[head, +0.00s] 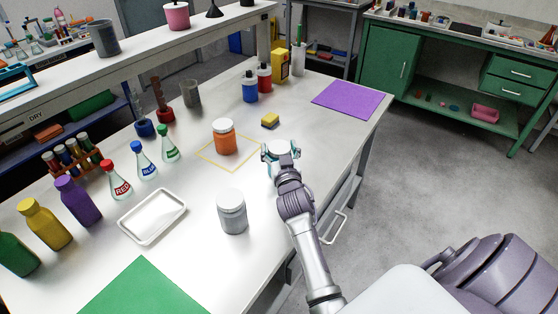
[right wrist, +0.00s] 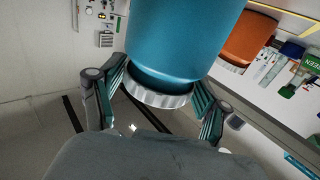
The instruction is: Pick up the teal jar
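The teal jar (right wrist: 180,40) fills the upper middle of the right wrist view, its pale lid towards my palm. In the head view its white lid (head: 283,146) shows over the right part of the white table, and its body is mostly hidden by my gripper. My right gripper (head: 281,153) has a finger on each side of the jar; in the right wrist view both fingers (right wrist: 160,85) appear to touch its sides. The jar's base is out of sight, so I cannot tell whether it rests on the table. My left gripper is not in view.
An orange jar (head: 225,137) stands inside a yellow outline left of the gripper. A white tray (head: 151,216) and labelled flasks are further left. A purple mat (head: 347,100) lies bare at right.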

